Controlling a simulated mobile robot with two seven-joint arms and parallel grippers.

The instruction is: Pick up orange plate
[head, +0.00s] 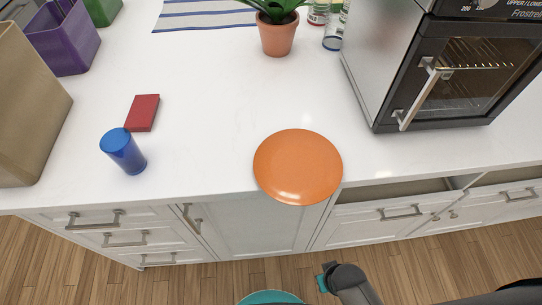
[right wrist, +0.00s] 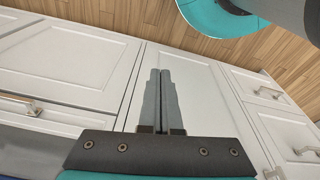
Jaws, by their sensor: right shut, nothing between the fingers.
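The orange plate (head: 298,166) lies flat on the white counter (head: 215,160) near its front edge, in the middle of the head view. My right gripper (right wrist: 160,72) shows in the right wrist view, with its two grey fingers together and empty. It is in front of the white cabinet doors, and the plate is not in that view. In the head view, part of my right arm shows at the bottom right, below the counter. My left gripper is in neither view.
A blue cup (head: 123,152) and a red box (head: 142,113) stand left of the plate. A toaster oven (head: 392,100) is at the right and a potted plant (head: 277,36) behind. A drawer (head: 385,212) below the counter is partly open. Counter around the plate is clear.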

